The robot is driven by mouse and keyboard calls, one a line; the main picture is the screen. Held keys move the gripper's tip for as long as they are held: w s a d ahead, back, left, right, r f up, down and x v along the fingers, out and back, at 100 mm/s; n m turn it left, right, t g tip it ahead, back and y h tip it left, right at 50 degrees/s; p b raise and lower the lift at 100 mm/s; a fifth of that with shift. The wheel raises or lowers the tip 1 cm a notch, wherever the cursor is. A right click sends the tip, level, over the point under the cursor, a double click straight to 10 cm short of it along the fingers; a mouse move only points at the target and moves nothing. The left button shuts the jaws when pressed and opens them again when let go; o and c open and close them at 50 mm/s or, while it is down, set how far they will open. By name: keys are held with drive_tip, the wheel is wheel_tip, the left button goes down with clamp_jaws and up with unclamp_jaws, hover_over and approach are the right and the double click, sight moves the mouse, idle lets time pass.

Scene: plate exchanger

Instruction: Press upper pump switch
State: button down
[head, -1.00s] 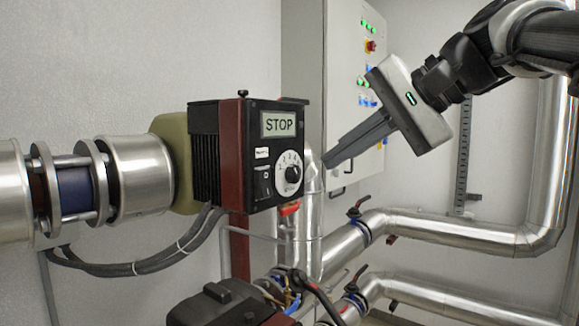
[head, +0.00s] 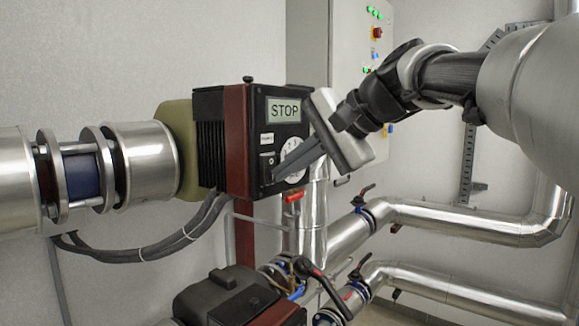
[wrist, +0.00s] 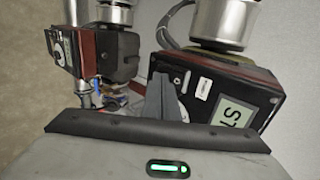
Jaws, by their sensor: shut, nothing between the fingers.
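The upper pump (head: 235,140) is a dark red and black box on the pipe. Its black front panel shows a display (head: 284,110) reading STOP, which also shows in the wrist view (wrist: 237,117). The pump switch (head: 267,160) is a small black rocker below a white label; it also shows in the wrist view (wrist: 179,77). My gripper (head: 276,177) is shut and empty. Its fingertips are close to the panel, just below and right of the switch in the head view. Whether they touch the panel I cannot tell. The fingers hide part of the white dial (head: 293,152).
A lower pump (head: 235,297) sits below, also in the wrist view (wrist: 65,45). A grey control cabinet (head: 340,60) stands behind my gripper. Silver pipes (head: 450,226) with red-handled valves run at the lower right. Black cables (head: 150,248) hang left of the upper pump.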

drive_tip(key=b, duration=0.2)
drive_tip(key=t+y+b, duration=0.1)
drive_tip(key=b, duration=0.1)
drive_tip(key=shift+w+a+f+y, duration=0.1)
drive_tip(key=shift+a+f+y, duration=0.1)
drive_tip(key=shift+a+y, duration=0.1)
drive_tip(key=shift+r, duration=0.1)
